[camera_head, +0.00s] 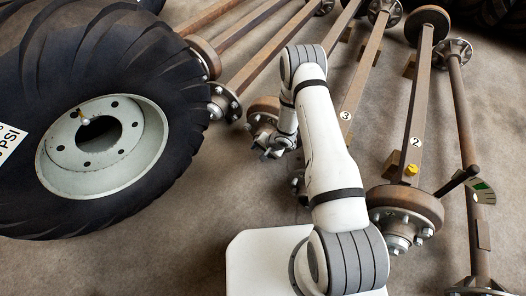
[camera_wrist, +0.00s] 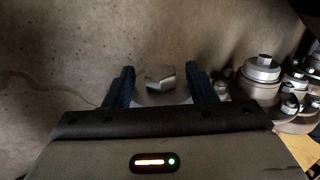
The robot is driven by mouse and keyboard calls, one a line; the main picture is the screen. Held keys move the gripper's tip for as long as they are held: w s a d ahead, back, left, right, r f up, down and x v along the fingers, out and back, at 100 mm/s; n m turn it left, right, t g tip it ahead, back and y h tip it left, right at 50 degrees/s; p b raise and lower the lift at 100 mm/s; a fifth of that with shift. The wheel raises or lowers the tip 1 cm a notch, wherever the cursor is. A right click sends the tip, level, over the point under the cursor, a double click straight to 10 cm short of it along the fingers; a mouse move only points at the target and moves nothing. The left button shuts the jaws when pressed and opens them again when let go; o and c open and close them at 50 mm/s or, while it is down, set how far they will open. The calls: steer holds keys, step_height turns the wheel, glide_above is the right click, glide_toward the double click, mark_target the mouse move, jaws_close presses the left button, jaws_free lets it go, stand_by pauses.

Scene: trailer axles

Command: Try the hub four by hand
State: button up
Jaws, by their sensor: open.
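My gripper (camera_head: 277,151) is open, at the near ends of the axles left of the one marked 3 (camera_head: 345,116). In the wrist view, its two dark fingers (camera_wrist: 161,80) stand either side of a grey round piece with a hex-shaped end (camera_wrist: 160,76). I cannot tell whether they touch it. A studded hub with a rusty drum (camera_head: 263,108) is just behind my gripper, partly hidden by it. Another studded hub (camera_head: 223,103) is farther left. No number 4 is readable, so I cannot tell which hub is four.
A large tyre on a pale rim (camera_head: 100,145) fills the left. The axle marked 2 (camera_head: 416,142) has a drum and hub (camera_head: 402,222) at its near end and a yellow piece (camera_head: 411,170) on it. Studded hubs (camera_wrist: 265,72) crowd the wrist view's right. Bare floor shows lower left.

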steer(key=shift+c, duration=0.3)
jaws_close()
steer(key=shift+d, duration=0.1)
